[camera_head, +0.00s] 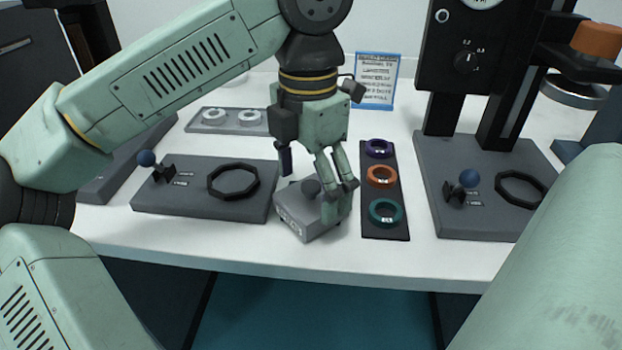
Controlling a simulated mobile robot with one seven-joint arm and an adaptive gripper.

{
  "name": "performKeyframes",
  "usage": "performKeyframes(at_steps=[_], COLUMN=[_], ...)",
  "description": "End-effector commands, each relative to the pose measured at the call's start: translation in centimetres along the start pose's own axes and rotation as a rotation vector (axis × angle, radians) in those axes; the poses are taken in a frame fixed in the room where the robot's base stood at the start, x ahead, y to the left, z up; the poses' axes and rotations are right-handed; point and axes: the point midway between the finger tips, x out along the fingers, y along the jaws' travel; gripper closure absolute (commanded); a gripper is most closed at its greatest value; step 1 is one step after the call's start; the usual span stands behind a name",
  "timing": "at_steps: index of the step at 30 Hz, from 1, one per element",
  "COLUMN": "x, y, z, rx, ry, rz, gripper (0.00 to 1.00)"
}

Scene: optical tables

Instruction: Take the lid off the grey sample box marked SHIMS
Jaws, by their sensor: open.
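A grey box (296,222) stands near the front edge of the white table, turned at an angle. Its lid has a dark round knob (311,186) on top. A small label shows on its front left side, too small to read. My gripper (332,200) is open and points down at the box. Its fingers are at the knob's right and over the box's right part, hiding some of the lid and right side. I cannot tell whether a finger touches the box. The lid appears to sit on the box.
A black strip (385,224) with purple, orange and teal rings lies close on the right. A grey plate (203,204) with a black ring lies on the left. A black stand (463,75) rises at the right. A blue sign (376,80) stands behind.

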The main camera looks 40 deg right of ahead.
Motion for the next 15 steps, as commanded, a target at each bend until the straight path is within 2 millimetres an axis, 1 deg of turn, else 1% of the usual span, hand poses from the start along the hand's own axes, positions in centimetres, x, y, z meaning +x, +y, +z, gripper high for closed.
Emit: performKeyframes(at_steps=[2, 15], x=[-0.01, -0.02], y=[0.0, 0.0], z=[0.0, 0.0], rx=[0.0, 0.0], ry=[0.0, 0.0], rz=[0.0, 0.0], gripper=[0.25, 0.55])
